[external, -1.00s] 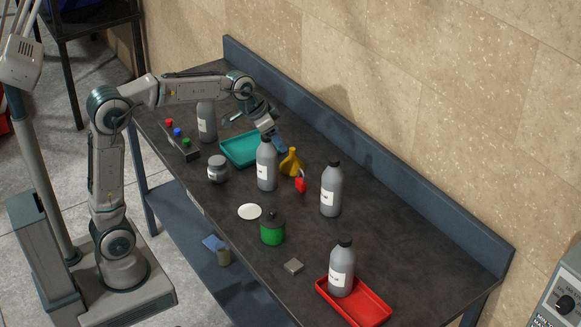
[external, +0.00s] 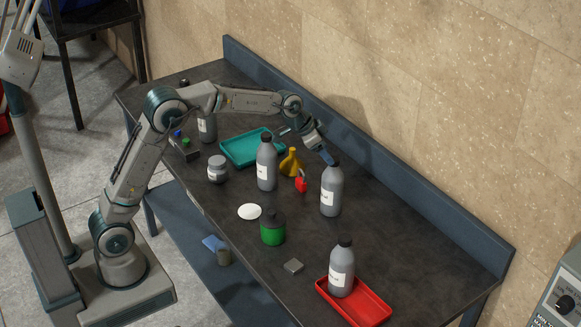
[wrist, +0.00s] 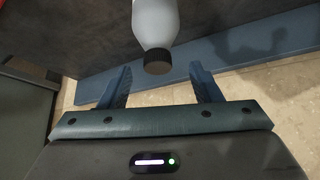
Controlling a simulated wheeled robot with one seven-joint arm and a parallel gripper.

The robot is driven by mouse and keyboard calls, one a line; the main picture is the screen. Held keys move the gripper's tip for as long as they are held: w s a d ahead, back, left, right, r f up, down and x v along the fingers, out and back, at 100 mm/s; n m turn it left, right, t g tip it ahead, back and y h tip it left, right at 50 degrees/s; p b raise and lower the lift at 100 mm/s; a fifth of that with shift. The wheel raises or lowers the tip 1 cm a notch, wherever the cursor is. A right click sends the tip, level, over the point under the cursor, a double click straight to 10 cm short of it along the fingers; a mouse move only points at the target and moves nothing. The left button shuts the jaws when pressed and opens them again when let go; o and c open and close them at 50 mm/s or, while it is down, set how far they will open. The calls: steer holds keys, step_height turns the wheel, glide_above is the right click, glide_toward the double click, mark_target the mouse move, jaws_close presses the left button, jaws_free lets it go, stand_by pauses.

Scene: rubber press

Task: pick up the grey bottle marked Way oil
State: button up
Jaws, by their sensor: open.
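Several grey bottles with black caps and white labels stand on the bench; the label text is too small to read. One grey bottle (external: 331,192) stands upright right of the middle, with my gripper (external: 328,158) at its cap. In the wrist view the same bottle (wrist: 156,18) has its black cap (wrist: 157,62) in line with the gap between the two blue fingers of my gripper (wrist: 161,68). The fingers are apart and hold nothing. Other grey bottles stand mid-bench (external: 267,165), in the red tray (external: 370,307), and at the far left (external: 207,128), partly behind my arm.
A raised backsplash (external: 400,189) runs behind.

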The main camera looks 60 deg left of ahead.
mark_target(334, 158)
steer(key=shift+d+p+x, duration=0.2)
steer(key=shift+p+x, duration=0.9)
steer(key=shift+x, duration=1.6)
steer(key=shift+r, duration=0.1)
steer(key=shift+c, duration=0.4)
jaws_close()
